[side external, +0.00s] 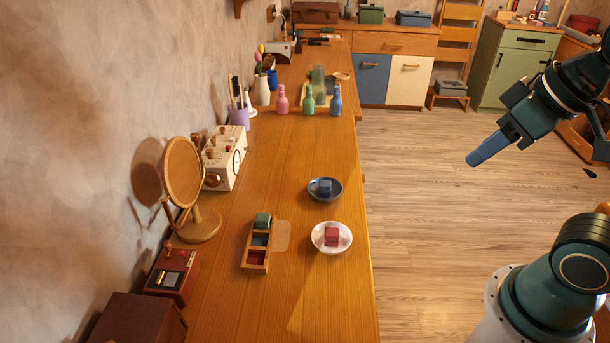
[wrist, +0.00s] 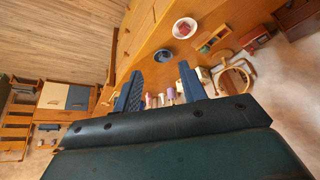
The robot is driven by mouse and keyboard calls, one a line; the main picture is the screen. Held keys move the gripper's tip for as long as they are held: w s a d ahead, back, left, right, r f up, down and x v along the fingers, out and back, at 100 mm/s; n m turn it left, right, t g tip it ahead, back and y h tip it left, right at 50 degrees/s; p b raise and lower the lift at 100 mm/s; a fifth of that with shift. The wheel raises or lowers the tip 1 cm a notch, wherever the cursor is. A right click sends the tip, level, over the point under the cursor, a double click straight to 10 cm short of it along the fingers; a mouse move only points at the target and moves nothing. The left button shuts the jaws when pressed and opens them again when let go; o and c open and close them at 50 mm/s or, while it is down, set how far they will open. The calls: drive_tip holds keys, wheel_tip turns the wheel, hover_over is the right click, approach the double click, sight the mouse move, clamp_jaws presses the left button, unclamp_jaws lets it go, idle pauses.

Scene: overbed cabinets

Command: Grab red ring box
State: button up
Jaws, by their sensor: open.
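The red ring box (side external: 332,236) sits in a white bowl (side external: 346,246) near the front edge of the wooden counter. In the wrist view the red ring box (wrist: 185,26) shows small in its white bowl (wrist: 176,33) at the top. My gripper (side external: 470,161) hangs over the floor to the right of the counter, well apart from the box. In the wrist view my gripper (wrist: 160,85) has its two blue fingers spread apart with nothing between them.
A blue box (side external: 325,187) sits in a dark bowl (side external: 337,196) behind the white bowl. A wooden tray (side external: 245,262) with several compartments lies to the left, with a green box (side external: 263,220) at its far end. A round mirror (side external: 184,170) and several bottles (side external: 309,100) stand farther back.

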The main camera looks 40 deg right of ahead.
drive_tip(key=w+a+f+m+g+y, duration=0.1)
drive_tip(key=w+a+f+m, duration=0.1)
drive_tip(key=w+f+m, duration=0.6)
drive_tip(key=w+a+f+m+g+y, duration=0.1)
drive_tip(key=w+f+m, duration=0.7)
drive_tip(key=m, duration=1.1)
drive_tip(key=shift+w+a+f+y, duration=0.25)
drive_tip(key=shift+w+a+y, duration=0.4)
drive_tip(key=shift+w, duration=0.1)
drive_tip(key=shift+f, duration=0.1)
hover_over(332, 232)
drive_tip(key=s+d, duration=0.2)
drive_tip(key=shift+f, duration=3.9)
drive_tip(key=shift+x, duration=2.6)
